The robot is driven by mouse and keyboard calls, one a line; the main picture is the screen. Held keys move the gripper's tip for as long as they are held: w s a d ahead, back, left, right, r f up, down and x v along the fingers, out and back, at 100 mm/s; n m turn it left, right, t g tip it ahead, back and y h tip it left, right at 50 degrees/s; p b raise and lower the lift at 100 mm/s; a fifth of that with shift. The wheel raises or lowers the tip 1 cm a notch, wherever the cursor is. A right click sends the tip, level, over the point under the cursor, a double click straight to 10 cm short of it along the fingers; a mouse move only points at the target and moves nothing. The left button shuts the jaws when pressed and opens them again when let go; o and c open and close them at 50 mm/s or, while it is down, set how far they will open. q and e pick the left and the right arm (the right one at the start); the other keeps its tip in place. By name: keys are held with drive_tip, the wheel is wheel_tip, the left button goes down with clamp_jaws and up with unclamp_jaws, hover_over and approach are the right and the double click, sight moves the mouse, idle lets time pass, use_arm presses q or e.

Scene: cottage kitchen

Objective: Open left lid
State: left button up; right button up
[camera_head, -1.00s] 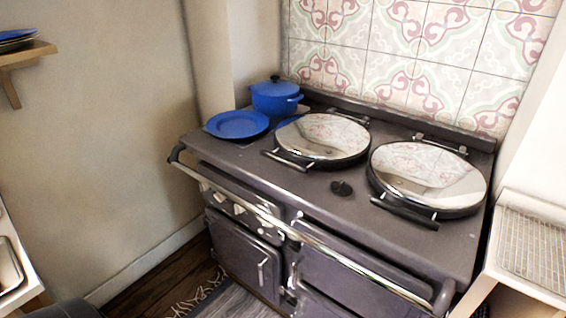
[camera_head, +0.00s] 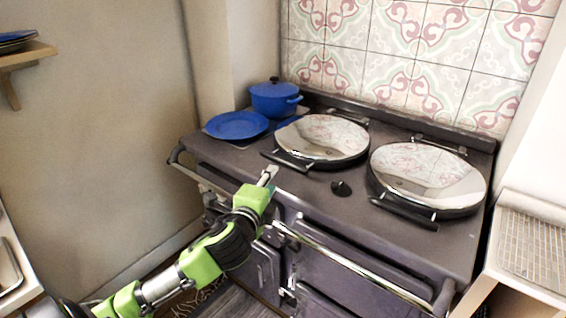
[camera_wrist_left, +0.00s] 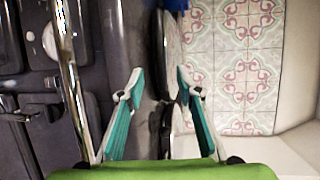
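The left lid (camera_head: 322,137) is a round, mirror-bright cover, closed flat on the dark range. Its dark handle bar (camera_head: 285,160) runs along its front left edge. My left gripper (camera_head: 268,176) is at the front edge of the range top, just in front of and below that handle, apart from it. In the left wrist view its two teal-padded fingers (camera_wrist_left: 158,95) are spread wide with nothing held. There the lid (camera_wrist_left: 172,45) shows edge-on beyond the fingers. My right gripper is not in view.
A second closed lid (camera_head: 428,178) lies to the right. A small black knob (camera_head: 341,188) sits between them. A blue plate (camera_head: 237,125) and blue pot (camera_head: 275,98) stand at the left. A chrome rail (camera_head: 345,258) crosses the range front.

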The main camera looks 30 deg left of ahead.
sight(282, 164)
use_arm(q)
drive_tip(key=p+x, duration=0.1)
drive_tip(key=x, duration=1.2)
drive_tip(key=shift+w+f, duration=0.1)
drive_tip(key=shift+w, duration=0.1)
drive_tip(key=shift+c, duration=0.3)
clamp_jaws()
